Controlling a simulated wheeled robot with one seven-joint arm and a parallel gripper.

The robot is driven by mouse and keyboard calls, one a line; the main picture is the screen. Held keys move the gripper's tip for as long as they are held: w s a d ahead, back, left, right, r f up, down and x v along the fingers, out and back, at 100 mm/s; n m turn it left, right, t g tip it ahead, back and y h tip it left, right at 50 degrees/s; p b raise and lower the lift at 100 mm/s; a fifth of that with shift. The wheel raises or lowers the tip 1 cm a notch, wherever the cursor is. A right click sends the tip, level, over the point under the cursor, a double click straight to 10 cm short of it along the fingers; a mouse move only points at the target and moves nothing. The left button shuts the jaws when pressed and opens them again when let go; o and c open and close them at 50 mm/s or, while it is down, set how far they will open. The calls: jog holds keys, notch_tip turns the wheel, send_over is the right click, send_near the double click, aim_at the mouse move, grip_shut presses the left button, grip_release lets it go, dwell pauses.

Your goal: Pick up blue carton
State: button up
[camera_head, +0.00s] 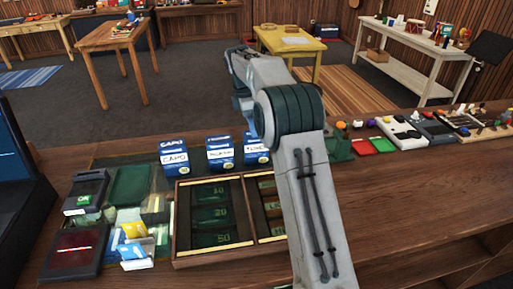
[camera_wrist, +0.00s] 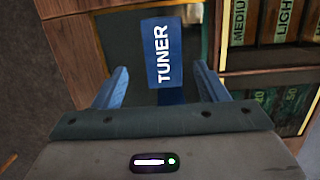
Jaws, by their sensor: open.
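Three blue cartons with white labels stand in a row behind the wooden tray in the head view: a left one marked CAPO (camera_head: 174,157), a middle one (camera_head: 220,153), and a right one (camera_head: 256,149) partly hidden by my arm. In the wrist view a blue carton marked TUNER (camera_wrist: 161,52) lies between the two fingers of my gripper (camera_wrist: 160,70). The fingers are open, with a gap on each side of the carton. My gripper is hidden behind my arm in the head view.
The divided wooden tray (camera_head: 215,252) sits just in front of the cartons, and its edge shows in the wrist view (camera_wrist: 223,40). A card reader (camera_head: 75,250) and small packets are at left. Red and green items (camera_head: 382,146) lie at right. The front right counter is clear.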

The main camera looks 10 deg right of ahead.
aim_at(256, 147)
jog(key=f, duration=0.4)
jog(key=shift+d+f, duration=0.15)
jog(key=shift+d, duration=0.2)
jog(key=shift+s+d+f+p, duration=0.15)
jog(key=shift+f+p, duration=0.15)
jog(key=shift+f, duration=0.55)
jog(key=shift+d+f+p, duration=0.2)
jog(key=shift+f+p, duration=0.1)
jog(key=shift+f, duration=0.5)
jog(key=shift+s+d+f+p, duration=0.15)
jog(key=shift+f+p, duration=0.15)
jog(key=shift+f, duration=0.55)
jog(key=shift+w, duration=0.1)
jog(key=c, duration=1.1)
